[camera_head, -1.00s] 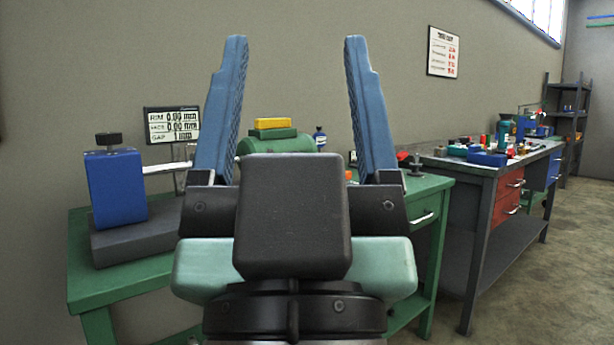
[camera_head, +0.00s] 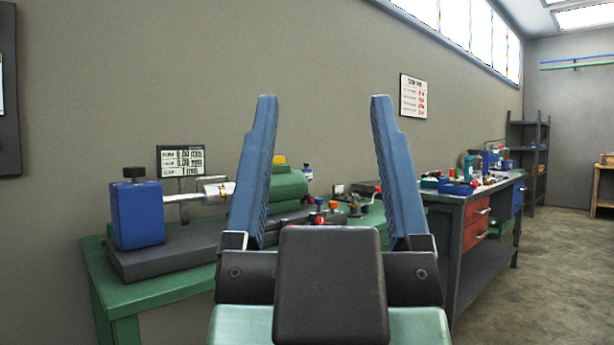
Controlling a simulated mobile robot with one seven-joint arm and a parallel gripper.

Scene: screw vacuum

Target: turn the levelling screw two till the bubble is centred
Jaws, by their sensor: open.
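My gripper (camera_head: 324,100) is open and empty, its two blue fingers pointing up in the middle of the view. Behind it stands a green bench (camera_head: 165,290) with a dark base plate (camera_head: 165,262) on it. Small red-orange and black knobs (camera_head: 325,212) show between the fingers, on or near the bench, apart from the gripper in the picture. I cannot tell whether any of them is levelling screw two. I cannot make out a bubble. The gripper hides part of the bench's middle.
A blue block (camera_head: 137,215) with a black knob stands at the bench's left. A display (camera_head: 182,161) and a green cylindrical body (camera_head: 287,184) are behind. A grey workbench (camera_head: 486,252) with red drawers stands right. Floor is open at far right.

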